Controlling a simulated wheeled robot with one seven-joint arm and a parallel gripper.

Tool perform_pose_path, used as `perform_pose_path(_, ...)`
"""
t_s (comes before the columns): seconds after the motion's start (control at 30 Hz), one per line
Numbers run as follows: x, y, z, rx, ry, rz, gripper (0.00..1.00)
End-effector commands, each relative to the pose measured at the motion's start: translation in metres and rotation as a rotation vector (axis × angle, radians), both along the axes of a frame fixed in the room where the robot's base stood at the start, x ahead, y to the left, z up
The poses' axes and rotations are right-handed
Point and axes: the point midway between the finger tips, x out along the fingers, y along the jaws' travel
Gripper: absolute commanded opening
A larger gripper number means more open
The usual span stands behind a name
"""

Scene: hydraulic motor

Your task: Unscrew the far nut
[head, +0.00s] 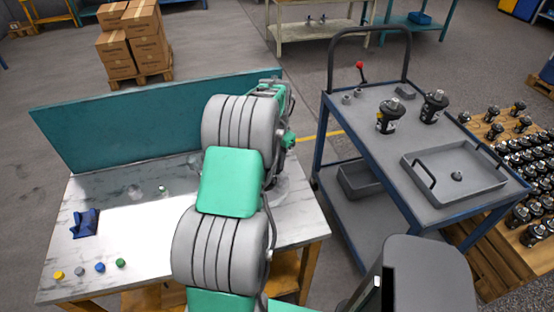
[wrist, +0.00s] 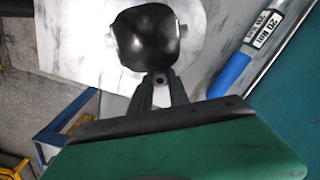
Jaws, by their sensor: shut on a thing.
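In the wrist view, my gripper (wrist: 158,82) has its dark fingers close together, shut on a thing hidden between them. A rounded black motor body (wrist: 147,38) shows just beyond the fingertips, over a pale round plate (wrist: 75,35). A light metal piece sticks out at its left (wrist: 110,44) and another at its right (wrist: 183,32); I cannot tell whether these are nuts. The fingers are on neither piece. In the head view my arm hides the fingers and the motor.
A blue-handled labelled tool (wrist: 232,72) lies right of the motor. The marble-topped table (head: 130,265) has a teal back panel (head: 150,125) and a blue object (head: 85,223). A cart (head: 350,120) at right carries motors and a grey tray (head: 480,190).

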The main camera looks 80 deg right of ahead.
Motion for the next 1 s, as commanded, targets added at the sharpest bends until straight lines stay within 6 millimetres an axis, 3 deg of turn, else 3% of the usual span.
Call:
perform_pose_path(0.2, 0.0000, -0.0001, 0.0001, 0.000, 0.000, 0.008, 0.00)
perform_pose_path(0.47, 0.0000, 0.0000, 0.0010, 0.000, 0.000, 0.365, 0.00)
perform_pose_path(0.7, 0.0000, -0.0001, 0.0010, 0.000, 0.000, 0.400, 0.00)
perform_pose_path(0.73, 0.0000, -0.0001, 0.0010, 0.000, 0.000, 0.400, 0.24)
perform_pose_path(0.83, 0.0000, -0.0001, 0.0009, 0.000, 0.000, 0.399, 0.31)
perform_pose_path(1.0, 0.0000, 0.0000, 0.0009, 0.000, 0.000, 0.399, 0.31)
